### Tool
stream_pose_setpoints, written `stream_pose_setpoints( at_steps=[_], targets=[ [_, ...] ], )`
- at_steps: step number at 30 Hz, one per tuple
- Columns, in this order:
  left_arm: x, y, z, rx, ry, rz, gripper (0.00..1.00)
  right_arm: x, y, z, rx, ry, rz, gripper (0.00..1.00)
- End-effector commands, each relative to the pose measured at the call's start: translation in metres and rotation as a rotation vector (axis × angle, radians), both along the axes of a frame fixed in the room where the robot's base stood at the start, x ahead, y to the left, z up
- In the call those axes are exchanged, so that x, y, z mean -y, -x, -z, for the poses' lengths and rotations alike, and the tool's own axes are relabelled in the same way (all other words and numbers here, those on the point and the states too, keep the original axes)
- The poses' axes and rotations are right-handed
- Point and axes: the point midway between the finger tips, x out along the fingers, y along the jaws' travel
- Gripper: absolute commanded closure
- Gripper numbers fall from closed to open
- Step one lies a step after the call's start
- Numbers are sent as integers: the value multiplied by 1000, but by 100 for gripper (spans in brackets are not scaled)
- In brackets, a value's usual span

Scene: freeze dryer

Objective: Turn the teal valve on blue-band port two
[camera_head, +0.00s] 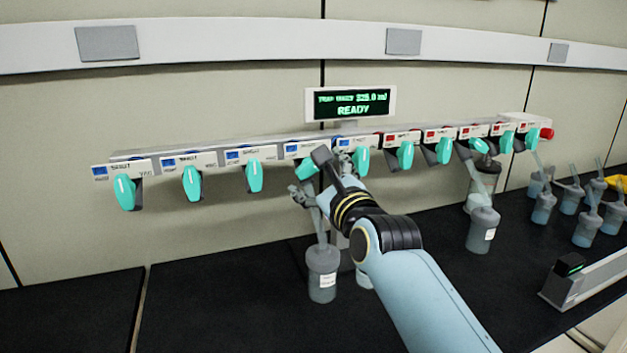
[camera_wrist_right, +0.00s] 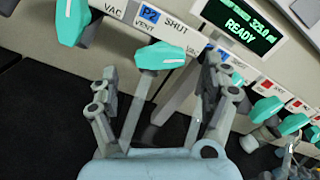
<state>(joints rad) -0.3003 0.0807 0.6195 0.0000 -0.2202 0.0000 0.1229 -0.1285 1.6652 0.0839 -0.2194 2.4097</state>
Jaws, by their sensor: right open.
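The blue-band port two label, P2 (camera_wrist_right: 149,14), is on the manifold, with its teal valve (camera_wrist_right: 160,55) below it in the right wrist view. The handle lies about sideways there, beside the words SHUT and VENT. In the head view this valve (camera_head: 306,171) is partly hidden by my right gripper (camera_head: 311,175). My right gripper (camera_wrist_right: 158,80) is open, with one finger on each side of the valve. Nothing is clamped between the fingers, and I cannot tell whether either touches the handle. My left gripper is not in view.
Neighbouring teal valves (camera_head: 255,176) (camera_head: 361,161) hang close on both sides. A flask (camera_head: 322,275) hangs below the gripper. A display (camera_head: 351,103) reading READY stands above the manifold. Several flasks (camera_head: 542,207) stand on the black bench at right. The bench's left part is clear.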

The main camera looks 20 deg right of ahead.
Motion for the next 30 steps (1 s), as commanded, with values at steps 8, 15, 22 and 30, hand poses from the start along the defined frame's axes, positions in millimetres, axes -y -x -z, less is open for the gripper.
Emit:
stream_pose_setpoints(
  at_steps=[8, 15, 22, 30],
  targets=[
    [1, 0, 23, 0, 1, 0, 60, -1, -32, 3, -2, 1, 0, 18],
    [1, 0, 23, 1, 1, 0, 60, -1, -34, 0, -2, 1, 0, 18],
    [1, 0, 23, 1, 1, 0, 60, -1, -33, 1, -2, 1, 0, 40],
    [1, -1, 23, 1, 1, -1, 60, -1, -33, 1, -2, 1, 0, 75]
  ],
)
